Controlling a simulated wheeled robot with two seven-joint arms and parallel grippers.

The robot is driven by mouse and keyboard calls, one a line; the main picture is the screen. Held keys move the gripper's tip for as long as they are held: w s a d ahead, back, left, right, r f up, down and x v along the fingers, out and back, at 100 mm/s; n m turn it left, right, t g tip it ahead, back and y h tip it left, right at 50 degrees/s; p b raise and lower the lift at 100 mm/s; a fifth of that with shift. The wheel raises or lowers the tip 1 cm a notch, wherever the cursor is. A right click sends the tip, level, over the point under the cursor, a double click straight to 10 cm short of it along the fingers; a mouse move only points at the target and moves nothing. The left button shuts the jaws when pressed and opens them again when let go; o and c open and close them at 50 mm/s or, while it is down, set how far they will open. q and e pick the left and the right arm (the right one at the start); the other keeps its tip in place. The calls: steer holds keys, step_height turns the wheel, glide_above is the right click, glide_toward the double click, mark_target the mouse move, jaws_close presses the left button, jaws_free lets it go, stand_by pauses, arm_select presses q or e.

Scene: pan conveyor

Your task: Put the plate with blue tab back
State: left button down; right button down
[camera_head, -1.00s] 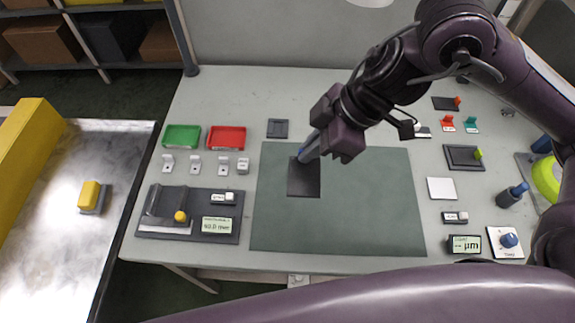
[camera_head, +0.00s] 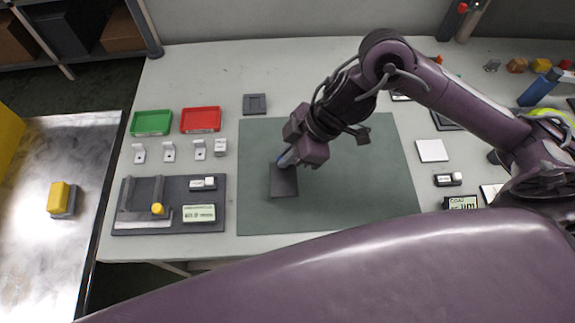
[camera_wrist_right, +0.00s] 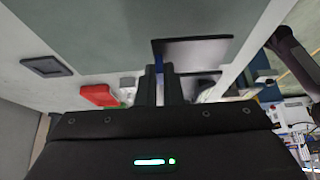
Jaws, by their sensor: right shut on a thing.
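The dark square plate with a blue tab (camera_head: 284,182) is over the left part of the green mat (camera_head: 350,200). My right gripper (camera_head: 288,160) is shut on its blue tab, at the plate's upper edge. I cannot tell whether the plate touches the mat. In the right wrist view the plate (camera_wrist_right: 195,51) shows beyond the fingers, with the blue tab (camera_wrist_right: 158,62) between them. A small dark grey square holder (camera_head: 255,104) lies behind the mat's left corner. The area at the right back is partly hidden by my right arm. My left gripper is out of view.
A green tray (camera_head: 152,123), a red tray (camera_head: 201,119) and several small white brackets stand left of the mat. A measuring fixture (camera_head: 168,205) with a display is in front of them. A white square (camera_head: 432,150) lies right of the mat. The mat's right half is clear.

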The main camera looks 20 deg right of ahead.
mark_target(288, 167)
steer(key=shift+f+b, duration=0.3)
steer(key=shift+f, duration=1.95)
steer(key=shift+f, duration=0.15)
steer(key=c, duration=1.6)
jaws_free()
steer(key=shift+d+r, duration=0.15)
steer(key=shift+r, duration=0.35)
steer(key=v, duration=1.1)
steer(key=shift+r+p, duration=0.2)
steer(key=shift+p, duration=0.2)
